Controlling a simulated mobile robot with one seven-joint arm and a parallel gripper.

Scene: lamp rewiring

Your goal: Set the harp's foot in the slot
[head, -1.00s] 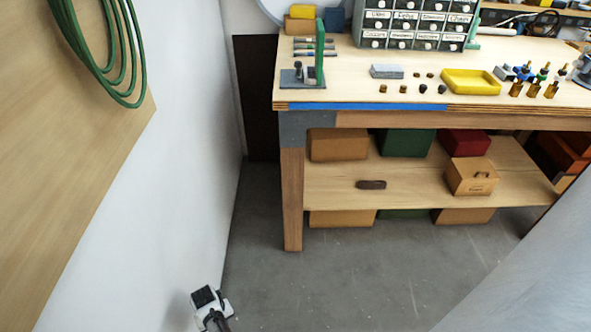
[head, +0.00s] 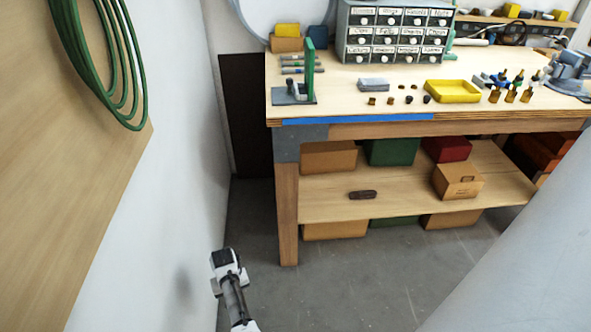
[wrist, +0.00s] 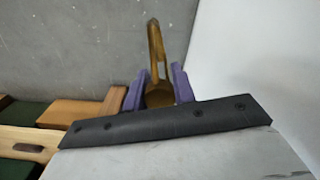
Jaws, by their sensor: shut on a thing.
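In the wrist view the purple fingers of my gripper (wrist: 155,88) are closed around a brass-coloured piece, the harp (wrist: 157,45). Its narrow bent part stands out beyond the fingers; its lower part sits between them, partly hidden by the dark bar of my gripper. In the head view my arm is low, in front of the bench and left of its leg; the harp cannot be made out there. A grey-based fixture with a green upright (head: 309,72) stands at the bench's left end, well away from my gripper. I cannot make out a slot on it.
The wooden bench (head: 350,107) holds a drawer cabinet (head: 397,33), a yellow tray (head: 453,91) and small brass parts. Boxes sit on its lower shelf (head: 400,195). Floor before the bench is clear.

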